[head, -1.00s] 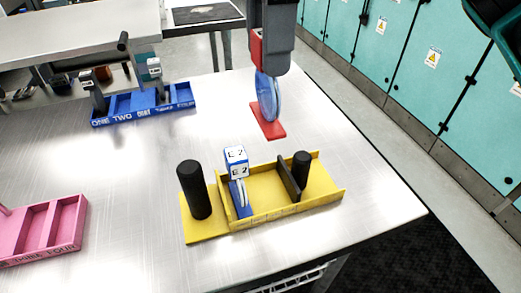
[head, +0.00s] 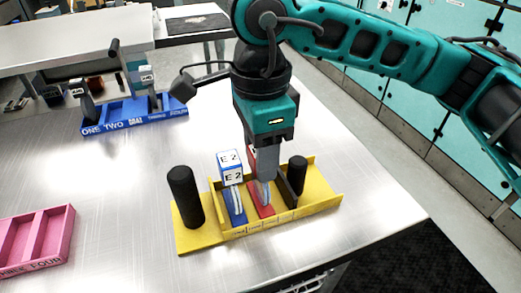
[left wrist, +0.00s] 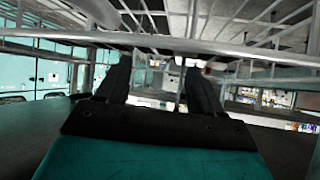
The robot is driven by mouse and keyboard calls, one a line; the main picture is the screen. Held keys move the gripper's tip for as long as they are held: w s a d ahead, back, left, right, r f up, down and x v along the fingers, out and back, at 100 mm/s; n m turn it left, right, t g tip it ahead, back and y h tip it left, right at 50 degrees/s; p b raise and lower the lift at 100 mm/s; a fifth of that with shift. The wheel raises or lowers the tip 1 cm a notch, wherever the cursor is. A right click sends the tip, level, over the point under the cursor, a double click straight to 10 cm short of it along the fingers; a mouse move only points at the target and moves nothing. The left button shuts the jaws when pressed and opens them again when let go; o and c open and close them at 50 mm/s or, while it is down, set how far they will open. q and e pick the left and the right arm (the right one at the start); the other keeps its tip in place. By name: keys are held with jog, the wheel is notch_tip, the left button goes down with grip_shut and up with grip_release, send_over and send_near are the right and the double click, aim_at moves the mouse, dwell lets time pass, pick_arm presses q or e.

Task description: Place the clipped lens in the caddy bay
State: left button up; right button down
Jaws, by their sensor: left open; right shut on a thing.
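The yellow caddy (head: 190,238) stands on the metal table. A blue clip with a white E2 block (head: 231,168) and a lens stands upright in one of its bays. The red clip with its lens (head: 264,209) is in the bay just right of the blue one, left of a black divider (head: 296,177). My right gripper (head: 265,168) is shut on the red clip from above and hides much of it. I cannot tell if its foot rests on the bay floor. My left gripper (left wrist: 160,82) is open and empty in the left wrist view.
Black posts (head: 185,196) rise from the caddy's left end and near its right end (head: 297,170). A blue caddy (head: 120,116) stands at the back left and a pink one (head: 62,235) at the front left. Bare table lies between them.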

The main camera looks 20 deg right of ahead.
pick_arm(q)
jog(key=shift+f, duration=0.15)
pick_arm(e)
jog(key=shift+f, duration=0.1)
jog(key=c, duration=1.1)
grip_release()
pick_arm(q)
jog(key=shift+r, duration=0.2)
pick_arm(e)
jog(key=o, duration=0.5)
jog(key=shift+r, duration=0.25)
pick_arm(q)
jog(key=shift+s+a+r+p, duration=0.1)
jog(key=shift+s+a+p, duration=0.2)
jog(key=shift+p, duration=0.15)
pick_arm(e)
notch_tip(320, 180, up, 12)
